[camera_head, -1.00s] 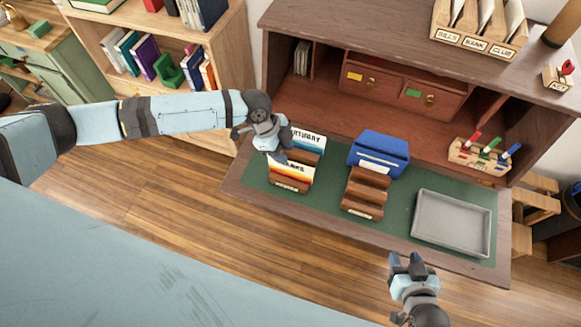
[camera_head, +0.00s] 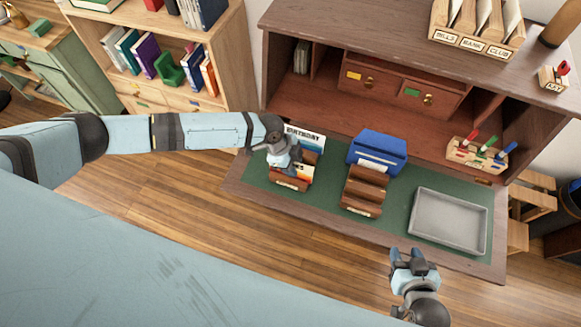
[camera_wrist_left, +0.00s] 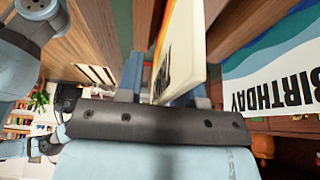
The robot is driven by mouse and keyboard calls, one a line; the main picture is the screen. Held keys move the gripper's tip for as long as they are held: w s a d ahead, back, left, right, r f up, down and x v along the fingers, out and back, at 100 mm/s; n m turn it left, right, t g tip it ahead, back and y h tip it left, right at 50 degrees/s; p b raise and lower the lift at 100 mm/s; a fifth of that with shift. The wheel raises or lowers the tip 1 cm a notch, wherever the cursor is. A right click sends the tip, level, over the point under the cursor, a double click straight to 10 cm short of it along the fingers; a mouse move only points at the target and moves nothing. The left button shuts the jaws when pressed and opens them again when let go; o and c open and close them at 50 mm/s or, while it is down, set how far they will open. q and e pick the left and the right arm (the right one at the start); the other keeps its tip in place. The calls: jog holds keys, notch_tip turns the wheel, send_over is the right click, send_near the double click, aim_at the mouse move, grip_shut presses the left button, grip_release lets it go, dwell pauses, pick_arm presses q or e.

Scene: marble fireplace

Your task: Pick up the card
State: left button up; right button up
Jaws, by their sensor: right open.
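An orange, yellow and white card (camera_head: 304,172) stands in the front slot of a brown wooden holder (camera_head: 290,184) on the desk. A blue and white birthday card (camera_head: 306,138) stands behind it. My left gripper (camera_head: 290,164) is over the front card and hides much of it. In the left wrist view the orange and yellow card (camera_wrist_left: 182,50) stands between the two blue fingers, with a gap beside the left finger; the birthday card (camera_wrist_left: 272,88) is to the right. My right gripper (camera_head: 413,256) is open and empty, near the desk's front edge.
A second stepped wooden holder (camera_head: 362,192) is right of the first, with a blue box (camera_head: 378,146) behind it. A grey tray (camera_head: 449,222) lies at the right of the green desk mat (camera_head: 400,212). A pen rack (camera_head: 478,155) stands at the back right.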

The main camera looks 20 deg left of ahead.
pick_arm(q)
jog(key=shift+f, duration=0.2)
pick_arm(e)
jog(key=shift+f, duration=0.2)
pick_arm(q)
grip_shut()
jog(key=shift+r, duration=0.1)
